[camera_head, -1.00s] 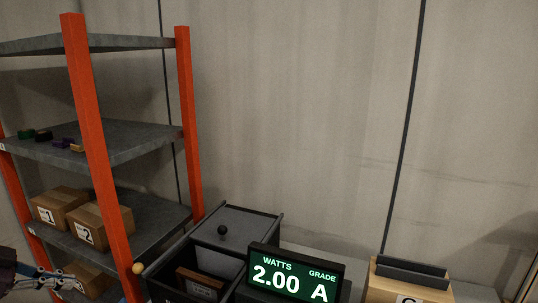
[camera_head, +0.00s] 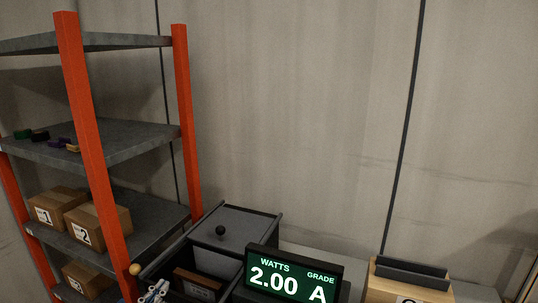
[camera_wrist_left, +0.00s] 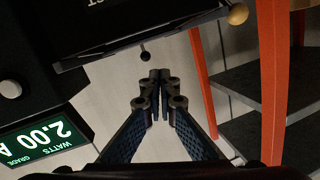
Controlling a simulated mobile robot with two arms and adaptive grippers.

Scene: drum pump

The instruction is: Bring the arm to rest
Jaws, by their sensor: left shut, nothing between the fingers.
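My left gripper (camera_head: 155,292) shows only in part at the bottom edge of the head view, just below the tan ball knob (camera_head: 136,269) and at the left side of the dark grey box (camera_head: 236,219). In the left wrist view its two fingers (camera_wrist_left: 160,80) are shut together with nothing between them. There the box edge (camera_wrist_left: 140,42) and the tan knob (camera_wrist_left: 238,14) lie beyond the fingertips; I cannot tell the exact gap. My right gripper is in neither view.
A display (camera_head: 292,275) reads 2.00 watts, grade A. A wooden block with dark slats (camera_head: 412,272) stands at the right. An orange-posted shelf (camera_head: 88,140) with cardboard boxes (camera_head: 98,220) and small colored pieces (camera_head: 58,142) stands at the left. The wall behind is bare.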

